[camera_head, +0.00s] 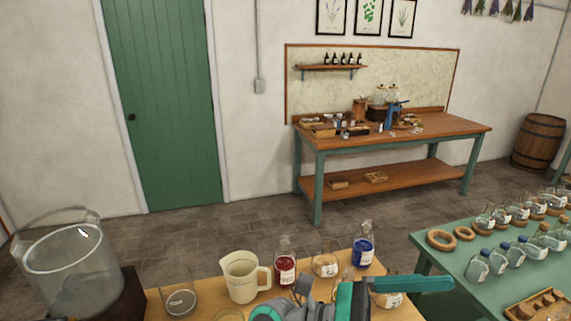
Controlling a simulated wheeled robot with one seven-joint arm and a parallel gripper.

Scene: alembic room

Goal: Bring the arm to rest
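My arm, in teal, grey and black, shows at the bottom centre of the head view, low over the front wooden table (215,305). My gripper (350,298) is seen from above and behind, and its fingertips are not clear. I cannot tell whether it is open or shut, and I see nothing clearly held in it. A long teal part of the arm reaches to the right. Behind it stand a red-filled bottle (285,268), a glass jar (326,265) with tan contents, and a blue-filled bottle (363,250).
A cream jug (242,280) and a glass dish (180,301) stand left of my arm. A large glass vessel (70,265) is at far left. A green table (440,262) with several bottles and rings is at right. The floor behind is clear to the workbench (450,127).

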